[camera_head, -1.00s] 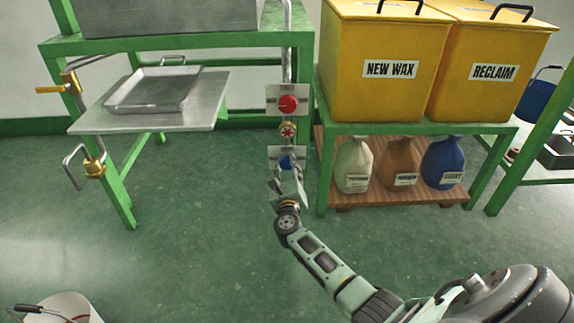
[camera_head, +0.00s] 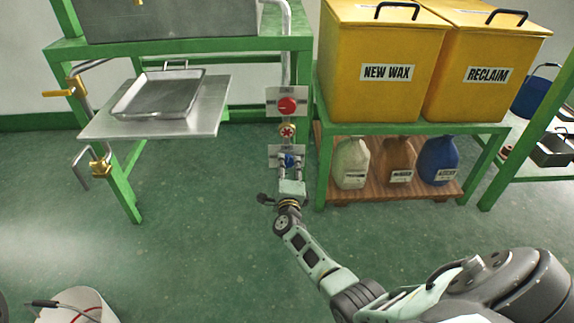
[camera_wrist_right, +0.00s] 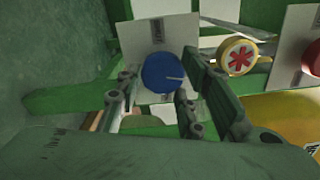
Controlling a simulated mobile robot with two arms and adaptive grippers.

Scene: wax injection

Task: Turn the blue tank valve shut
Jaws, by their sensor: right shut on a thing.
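The blue tank valve (camera_head: 289,160) is a round blue knob on a white plate (camera_head: 275,152), low on the pipe. My right gripper (camera_head: 290,168) is at it, with one finger on each side of the knob, and is shut on it. In the right wrist view, the blue knob (camera_wrist_right: 162,72) shows a pale pointer line toward the right, between the fingers of my right gripper (camera_wrist_right: 165,92). Finger contact with the knob's sides is hard to see there. My left gripper is not in view.
Just above are a small valve with a red star (camera_head: 287,130) and a red knob (camera_head: 287,106). A green stand (camera_head: 322,165) with yellow wax bins (camera_head: 375,90) is close on the right. A metal tray (camera_head: 125,108) is on the left table. A bucket (camera_head: 85,300) stands at lower left.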

